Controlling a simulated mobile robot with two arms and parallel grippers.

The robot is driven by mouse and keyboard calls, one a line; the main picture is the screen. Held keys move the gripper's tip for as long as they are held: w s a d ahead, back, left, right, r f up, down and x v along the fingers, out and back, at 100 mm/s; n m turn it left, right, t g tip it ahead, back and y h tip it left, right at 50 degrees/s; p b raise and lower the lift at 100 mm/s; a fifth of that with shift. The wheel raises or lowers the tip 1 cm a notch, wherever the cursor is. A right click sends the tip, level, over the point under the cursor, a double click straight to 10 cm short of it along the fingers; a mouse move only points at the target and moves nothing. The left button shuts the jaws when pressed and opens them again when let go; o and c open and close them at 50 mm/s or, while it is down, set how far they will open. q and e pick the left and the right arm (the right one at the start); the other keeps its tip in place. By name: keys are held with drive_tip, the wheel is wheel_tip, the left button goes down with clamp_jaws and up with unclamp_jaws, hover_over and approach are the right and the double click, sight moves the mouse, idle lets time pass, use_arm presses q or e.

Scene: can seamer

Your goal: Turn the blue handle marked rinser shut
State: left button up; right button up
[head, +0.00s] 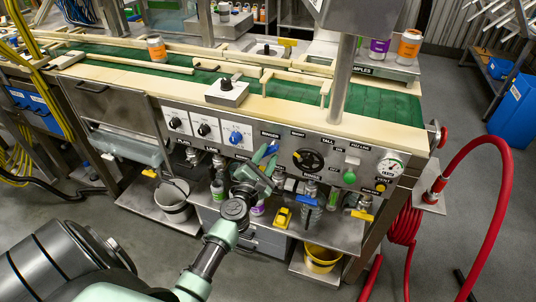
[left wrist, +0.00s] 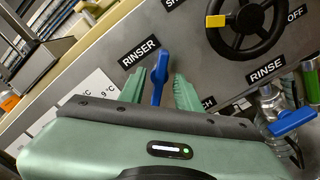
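The blue rinser handle (left wrist: 159,76) is a small lever on the grey panel, next to the black RINSER label (left wrist: 139,53) in the left wrist view. In the head view the handle (head: 272,148) shows just past my fingertips, partly covered. My left gripper (head: 265,157) reaches up to the panel from below. Its two green fingers (left wrist: 163,87) are apart, one on each side of the handle, with a visible gap on both sides. The handle's lower part is hidden behind the gripper body. My right gripper is not in view.
A black handwheel (left wrist: 248,25) with a yellow mark sits right of the handle. Another blue lever (left wrist: 293,122) is below the RINSE label. Three dials (head: 205,130) are left on the panel. A pressure gauge (head: 391,167) and red hose (head: 492,190) are at right.

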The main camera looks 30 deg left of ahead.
use_arm(q)
drive_tip(key=shift+w+a, duration=0.1)
drive_tip(key=shift+w, duration=0.3)
clamp_jaws()
drive_tip(key=m, duration=0.4)
drive_tip(key=shift+m+p, duration=0.3)
drive_tip(key=shift+p, duration=0.05)
drive_tip(key=shift+f+m+p, duration=0.1)
drive_tip(key=shift+m+p, duration=0.35)
drive_tip(key=shift+m, duration=1.85)
